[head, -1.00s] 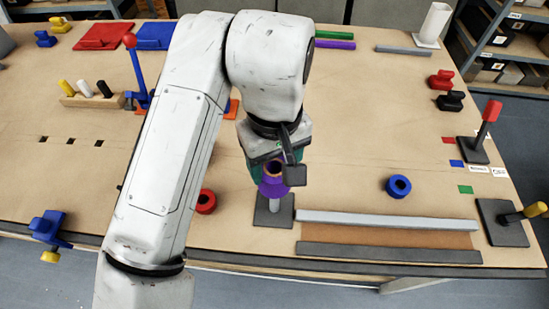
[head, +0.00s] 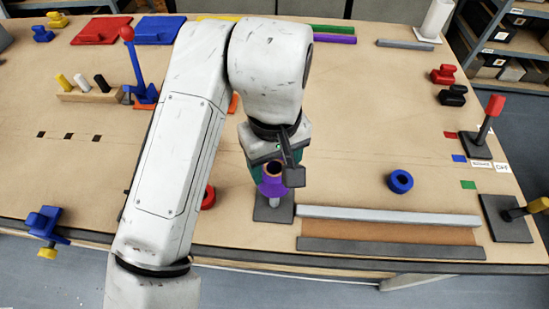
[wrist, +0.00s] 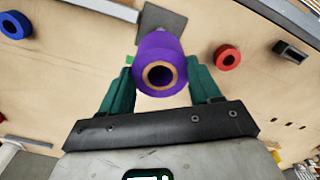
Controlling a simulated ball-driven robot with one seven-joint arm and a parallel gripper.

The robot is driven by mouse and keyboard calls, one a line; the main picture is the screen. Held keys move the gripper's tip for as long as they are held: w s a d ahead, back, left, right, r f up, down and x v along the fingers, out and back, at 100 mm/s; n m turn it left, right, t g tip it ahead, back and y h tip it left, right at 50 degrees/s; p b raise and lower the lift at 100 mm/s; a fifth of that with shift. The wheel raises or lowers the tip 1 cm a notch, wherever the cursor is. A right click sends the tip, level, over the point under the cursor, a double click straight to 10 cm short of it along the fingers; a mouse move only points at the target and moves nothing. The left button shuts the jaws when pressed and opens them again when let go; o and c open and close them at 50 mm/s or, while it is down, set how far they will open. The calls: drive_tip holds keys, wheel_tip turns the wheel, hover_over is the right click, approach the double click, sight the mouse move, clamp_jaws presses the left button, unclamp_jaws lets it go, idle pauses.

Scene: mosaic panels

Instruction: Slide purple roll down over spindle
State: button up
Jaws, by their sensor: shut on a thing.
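The purple roll (head: 271,187), with a brown core, is held between the green fingers of my gripper (wrist: 158,82). In the wrist view the purple roll (wrist: 160,52) points its open end at the camera. The spindle (head: 274,204) is a pale upright post on a dark square base (head: 273,214). The roll is over the spindle, and a short length of post shows below it. The spindle base (wrist: 174,18) shows behind the roll in the wrist view. I cannot tell whether the post is inside the core.
A blue ring (head: 400,181) lies to the right and a red ring (head: 209,197) to the left, partly hidden by my arm. A grey rail (head: 385,216) runs right of the base along the front edge. The table between the spindle and the blue ring is clear.

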sight(274, 190)
drive_tip(key=shift+f+b, duration=2.75)
drive_tip(key=shift+f, duration=2.45)
drive_tip(key=o, duration=1.2)
wheel_tip(274, 190, up, 11)
drive_tip(key=shift+f+p, duration=0.1)
drive_tip(key=shift+p, duration=0.4)
